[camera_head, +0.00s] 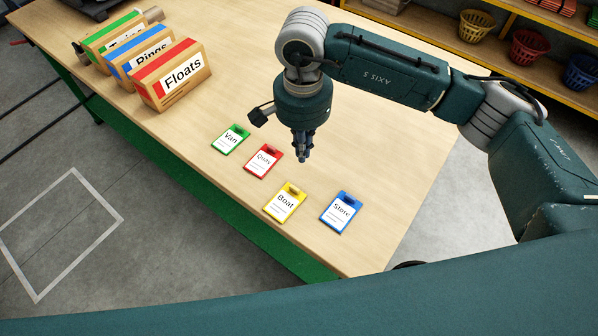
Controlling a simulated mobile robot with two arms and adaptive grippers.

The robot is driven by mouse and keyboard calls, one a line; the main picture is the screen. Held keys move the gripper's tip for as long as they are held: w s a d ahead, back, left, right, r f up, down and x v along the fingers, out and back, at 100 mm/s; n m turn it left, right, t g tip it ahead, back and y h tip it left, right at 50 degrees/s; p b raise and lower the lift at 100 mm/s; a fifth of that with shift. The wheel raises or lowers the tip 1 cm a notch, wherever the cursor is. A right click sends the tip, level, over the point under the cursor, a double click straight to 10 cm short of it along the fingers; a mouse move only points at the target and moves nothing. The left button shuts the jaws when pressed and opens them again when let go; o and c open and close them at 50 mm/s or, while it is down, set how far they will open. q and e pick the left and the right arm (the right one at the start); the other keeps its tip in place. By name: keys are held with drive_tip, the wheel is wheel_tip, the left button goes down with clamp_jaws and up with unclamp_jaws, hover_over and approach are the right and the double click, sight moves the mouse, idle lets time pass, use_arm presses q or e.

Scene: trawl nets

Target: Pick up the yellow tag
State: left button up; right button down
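The yellow tag (285,203), labelled "Boat", lies flat on the wooden table near its front edge. A red tag (263,160) labelled "Quay" lies up and left of it. A blue tag (341,212) labelled "Store" lies to its right, and a green tag (231,139) labelled "Van" is farther up left. My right gripper (303,155) points down above the table, up and right of the yellow tag and apart from it. Its fingers look close together, but their gap is too small to judge. My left gripper is not in view.
Boxes labelled "Floats" (172,77), "Rings" (140,54) and "Twine" (113,33) stand at the table's upper left. A shelf with yellow (476,25), red (529,45) and blue (581,72) baskets is at the upper right. The table (390,190) is clear right of the tags.

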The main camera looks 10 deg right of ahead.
sight(300, 184)
use_arm(q)
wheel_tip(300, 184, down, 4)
drive_tip(key=b, duration=0.2)
use_arm(e)
drive_tip(key=f, duration=0.3)
drive_tip(key=w+d+f+p, duration=0.1)
drive_tip(key=f, duration=0.2)
drive_tip(key=w+d+f+p, duration=0.1)
drive_tip(key=f, duration=0.2)
drive_tip(key=shift+w+d+f, duration=0.1)
drive_tip(key=shift+d+f, duration=0.1)
drive_tip(key=shift+s+a+f+p, duration=0.15)
drive_tip(key=shift+s+a+p, duration=0.35)
drive_tip(key=shift+s+a, duration=0.05)
drive_tip(key=shift+s+a+f+p, duration=0.15)
drive_tip(key=shift+s+a+p, duration=0.35)
drive_tip(key=shift+a, duration=0.05)
drive_tip(key=shift+s+a, duration=0.3)
drive_tip(key=shift+a, duration=0.05)
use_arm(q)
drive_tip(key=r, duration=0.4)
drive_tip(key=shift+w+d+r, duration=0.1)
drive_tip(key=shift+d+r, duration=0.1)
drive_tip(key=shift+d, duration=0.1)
use_arm(e)
drive_tip(key=shift+f, duration=0.1)
